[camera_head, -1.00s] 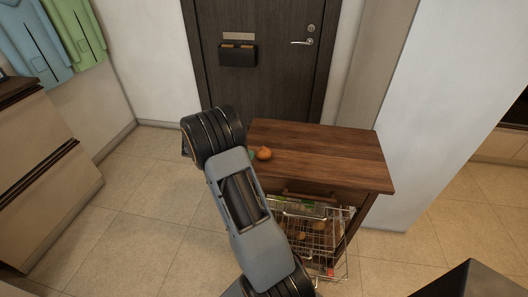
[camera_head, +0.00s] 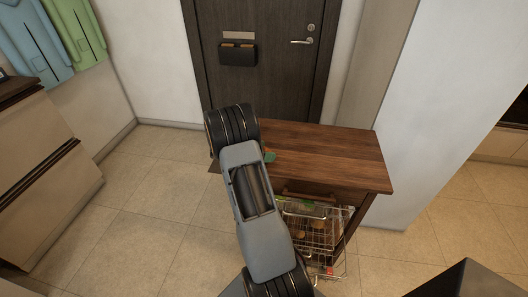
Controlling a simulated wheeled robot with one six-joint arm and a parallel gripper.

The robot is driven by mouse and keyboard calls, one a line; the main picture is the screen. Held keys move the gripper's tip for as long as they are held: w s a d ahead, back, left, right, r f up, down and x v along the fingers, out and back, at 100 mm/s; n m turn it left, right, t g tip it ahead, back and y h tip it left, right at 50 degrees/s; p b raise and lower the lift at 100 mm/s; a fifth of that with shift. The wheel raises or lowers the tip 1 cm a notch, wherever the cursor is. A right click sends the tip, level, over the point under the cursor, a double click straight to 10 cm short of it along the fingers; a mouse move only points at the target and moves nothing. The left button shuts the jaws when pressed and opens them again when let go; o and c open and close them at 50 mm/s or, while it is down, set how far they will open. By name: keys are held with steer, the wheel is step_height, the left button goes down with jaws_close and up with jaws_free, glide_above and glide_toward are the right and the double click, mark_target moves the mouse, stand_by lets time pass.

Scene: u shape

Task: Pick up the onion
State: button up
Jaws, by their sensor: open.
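The onion stood on the wooden cabinet top in the earlier view; now it is almost wholly hidden behind my arm and gripper. Only a small teal tip of my gripper (camera_head: 270,156) shows past the right side of my arm, over the left part of the wooden top (camera_head: 330,155). The gripper is open. The rest of the gripper is hidden behind my grey arm link, so I cannot tell whether it touches the onion.
A wire basket (camera_head: 318,236) with several items hangs at the cabinet's front below the top. A dark door (camera_head: 280,80) stands behind, a white wall (camera_head: 430,110) to the right, and a drawer unit (camera_head: 40,170) at left. Floor at left is clear.

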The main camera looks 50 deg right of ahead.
steer(key=shift+c, duration=0.2)
steer(key=c, duration=1)
steer(key=shift+r, duration=0.1)
